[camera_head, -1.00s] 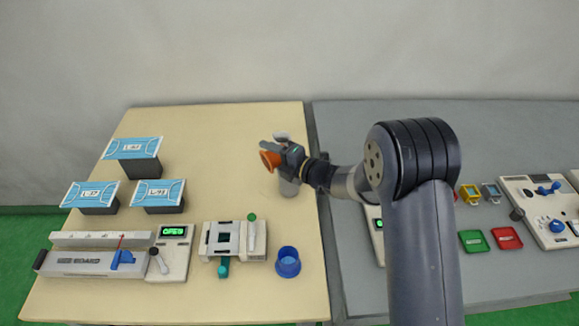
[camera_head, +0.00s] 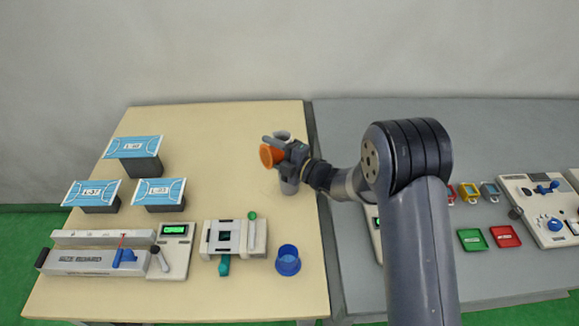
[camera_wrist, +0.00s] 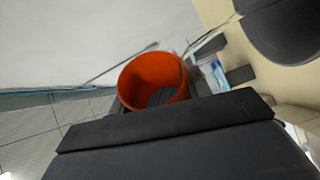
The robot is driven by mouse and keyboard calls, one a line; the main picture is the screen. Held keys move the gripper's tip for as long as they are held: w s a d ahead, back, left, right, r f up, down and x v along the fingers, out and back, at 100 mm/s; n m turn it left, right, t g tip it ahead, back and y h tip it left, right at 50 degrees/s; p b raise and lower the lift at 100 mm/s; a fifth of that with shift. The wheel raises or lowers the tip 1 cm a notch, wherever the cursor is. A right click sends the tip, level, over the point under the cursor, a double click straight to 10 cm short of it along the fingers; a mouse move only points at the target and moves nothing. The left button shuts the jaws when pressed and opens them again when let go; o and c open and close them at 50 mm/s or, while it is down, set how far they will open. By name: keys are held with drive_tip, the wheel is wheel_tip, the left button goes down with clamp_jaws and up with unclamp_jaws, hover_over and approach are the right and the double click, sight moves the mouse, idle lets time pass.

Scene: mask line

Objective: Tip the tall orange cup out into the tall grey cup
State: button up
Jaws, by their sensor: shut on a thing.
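My gripper (camera_head: 285,160) is shut on the orange cup (camera_head: 267,156), over the right part of the beige table. The cup is tipped onto its side, its mouth facing left. In the wrist view the orange cup (camera_wrist: 150,82) shows its open mouth, with something greyish deep inside that I cannot make out. The grey cup (camera_head: 289,187) stands behind and below my gripper, largely hidden by it. A dark round shape at the upper right of the wrist view may be the grey cup; I cannot tell for sure.
Blue-topped boxes (camera_head: 138,152) stand at the left. A blue cup (camera_head: 288,262), a white fixture (camera_head: 232,238) and a sealing device (camera_head: 100,258) line the front. A grey table (camera_head: 480,125) with trays and devices adjoins at right. The beige table's middle is clear.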

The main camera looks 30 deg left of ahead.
sight(265, 161)
drive_tip(key=n, duration=0.1)
drive_tip(key=f+n+h, duration=0.1)
drive_tip(key=s+n+b, duration=0.1)
drive_tip(key=shift+a+f+n+h, duration=0.2)
drive_tip(key=shift+a+n+h, duration=0.05)
drive_tip(key=shift+n+h, duration=0.05)
drive_tip(key=shift+s+a+f+n+h+b, duration=0.3)
drive_tip(key=shift+s+f+n+b, duration=0.15)
drive_tip(key=shift+n+b, duration=0.4)
drive_tip(key=s+f+n+t+h+b, duration=0.1)
drive_tip(key=f+n+b, duration=0.1)
drive_tip(key=b, duration=0.5)
drive_tip(key=a+f+n+t+h+b, duration=0.1)
drive_tip(key=f+n+t+b, duration=0.1)
drive_tip(key=b, duration=0.5)
drive_tip(key=s+a+f+n+t+h+b, duration=0.1)
drive_tip(key=f+n+h+b, duration=0.1)
drive_tip(key=b, duration=0.5)
drive_tip(key=shift+s+f+n, duration=0.3)
drive_tip(key=shift+f+n, duration=0.45)
drive_tip(key=shift+n, duration=0.4)
drive_tip(key=shift+s+a+r+n+t+b, duration=0.2)
drive_tip(key=shift+s+r+n+t+b, duration=0.2)
drive_tip(key=shift+r+n+t+b, duration=0.3)
